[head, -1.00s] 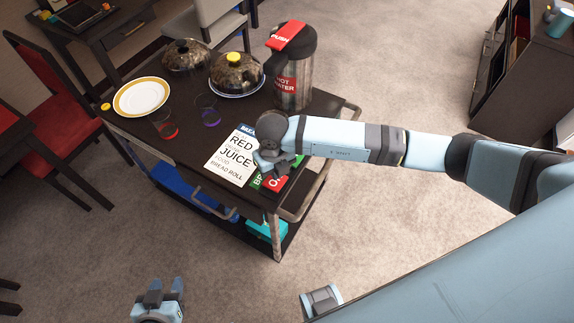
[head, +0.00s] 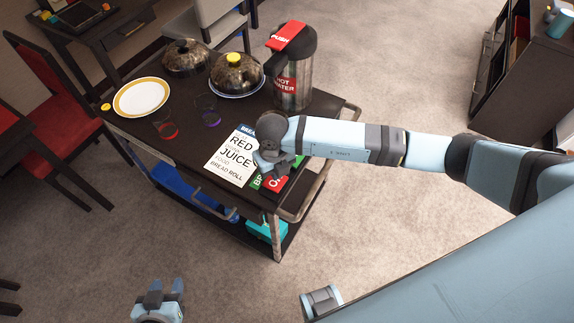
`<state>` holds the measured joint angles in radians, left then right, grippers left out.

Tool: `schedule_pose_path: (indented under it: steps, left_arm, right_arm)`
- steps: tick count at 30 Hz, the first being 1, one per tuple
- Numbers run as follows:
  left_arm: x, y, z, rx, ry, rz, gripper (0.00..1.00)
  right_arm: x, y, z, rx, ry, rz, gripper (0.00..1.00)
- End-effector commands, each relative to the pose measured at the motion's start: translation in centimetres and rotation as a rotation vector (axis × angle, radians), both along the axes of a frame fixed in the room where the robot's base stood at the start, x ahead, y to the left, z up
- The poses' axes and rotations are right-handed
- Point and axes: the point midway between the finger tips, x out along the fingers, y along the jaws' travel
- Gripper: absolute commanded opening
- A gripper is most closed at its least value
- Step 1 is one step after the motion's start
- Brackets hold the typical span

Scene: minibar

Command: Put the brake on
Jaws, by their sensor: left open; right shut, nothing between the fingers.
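The dark serving cart (head: 168,146) stands in the middle of the head view. On its near right corner is a panel with a green part (head: 256,181) lettered "BR" and a red part (head: 275,184) lettered "O"; the rest of both words is hidden. My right gripper (head: 268,166) is shut and empty, just over the panel and the right edge of the card. It covers part of the panel, and I cannot tell whether it touches. My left gripper (head: 163,291) is open and empty at the bottom, apart from the cart over the carpet.
The cart carries an order card (head: 230,158), a hot water flask (head: 293,85), two domed covers (head: 237,72), a yellow-rimmed plate (head: 141,98) and two glasses (head: 167,130). A red chair (head: 60,120) stands at left. The carpet in front is clear.

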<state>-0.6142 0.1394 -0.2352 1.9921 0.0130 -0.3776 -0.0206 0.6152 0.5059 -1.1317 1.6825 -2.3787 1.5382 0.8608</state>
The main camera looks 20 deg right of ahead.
Motion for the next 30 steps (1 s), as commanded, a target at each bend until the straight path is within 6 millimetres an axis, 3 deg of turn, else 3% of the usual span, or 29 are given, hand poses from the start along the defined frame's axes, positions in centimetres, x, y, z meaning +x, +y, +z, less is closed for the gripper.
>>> schedule_pose_path:
  steps: [30]
  left_arm:
    - [0.04, 0.02, -0.33, 0.000, -0.002, 0.001, 0.43]
  right_arm:
    - [0.00, 0.00, -0.63, 0.000, 0.000, 0.000, 0.00]
